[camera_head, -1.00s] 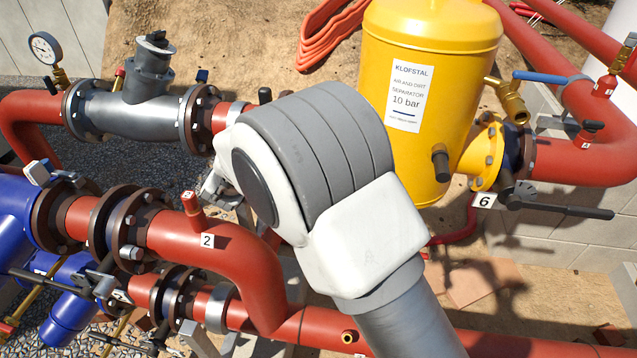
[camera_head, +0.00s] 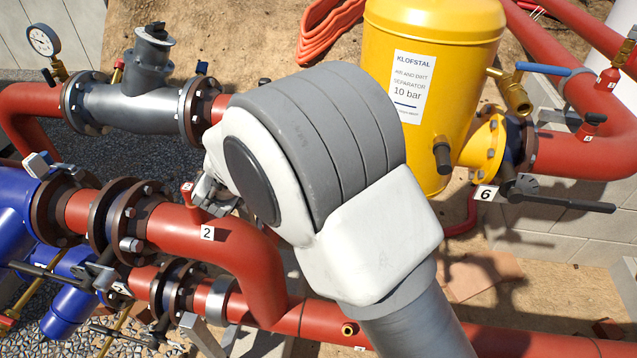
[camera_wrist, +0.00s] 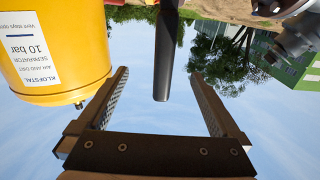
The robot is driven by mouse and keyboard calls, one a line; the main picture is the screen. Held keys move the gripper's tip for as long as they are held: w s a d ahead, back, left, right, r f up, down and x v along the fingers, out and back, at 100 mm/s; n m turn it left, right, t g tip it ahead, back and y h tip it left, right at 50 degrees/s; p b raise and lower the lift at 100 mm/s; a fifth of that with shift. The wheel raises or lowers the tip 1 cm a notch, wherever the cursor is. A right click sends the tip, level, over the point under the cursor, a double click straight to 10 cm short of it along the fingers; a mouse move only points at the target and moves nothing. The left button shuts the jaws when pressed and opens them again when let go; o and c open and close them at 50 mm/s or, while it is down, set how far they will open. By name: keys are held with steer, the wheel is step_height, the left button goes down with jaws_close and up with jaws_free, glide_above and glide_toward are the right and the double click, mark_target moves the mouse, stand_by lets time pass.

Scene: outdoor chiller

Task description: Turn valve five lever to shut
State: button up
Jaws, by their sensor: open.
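A black lever bar (camera_wrist: 168,50) hangs into the wrist view from the top edge. Its free end lies between the two fingers of my gripper (camera_wrist: 160,74), with clear space on both sides. The gripper is open, and neither finger visibly touches the bar. No number shows on this lever, so I cannot tell from a label that it is valve five's. In the head view my arm hides most of the gripper and the pipe behind it. A small black tip (camera_head: 264,82) shows just above my arm there.
A yellow separator tank (camera_head: 432,80) stands right of my arm; it also shows in the wrist view (camera_wrist: 55,50). Valve 6's black lever (camera_head: 565,200) points right. A red pipe labelled 2 (camera_head: 225,245) runs below my arm. A grey flanged fitting (camera_head: 140,100) is at upper left.

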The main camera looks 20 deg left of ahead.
steer(key=shift+v, duration=1.85)
